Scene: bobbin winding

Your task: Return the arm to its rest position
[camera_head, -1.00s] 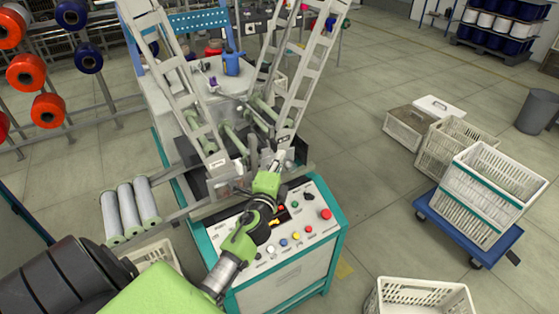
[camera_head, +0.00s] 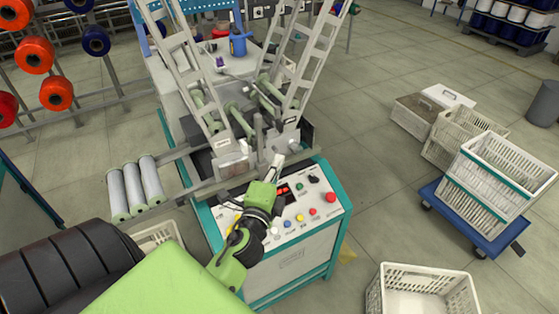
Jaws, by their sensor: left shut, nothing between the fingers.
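My left arm, green with black joints, reaches in from the lower left in the head view. My left gripper (camera_head: 276,163) is shut and empty. It is in front of the bobbin winding machine (camera_head: 322,192), over the back edge of its button panel. The arm covers the left part of the panel. My right gripper is not in view.
Several bobbins (camera_head: 134,187) lie side by side on a rail left of the machine. A white crate (camera_head: 425,270) stands on the floor at the lower right. Crates sit on a blue trolley (camera_head: 470,222) at the right. Spool racks stand at the left. Floor between machine and trolley is clear.

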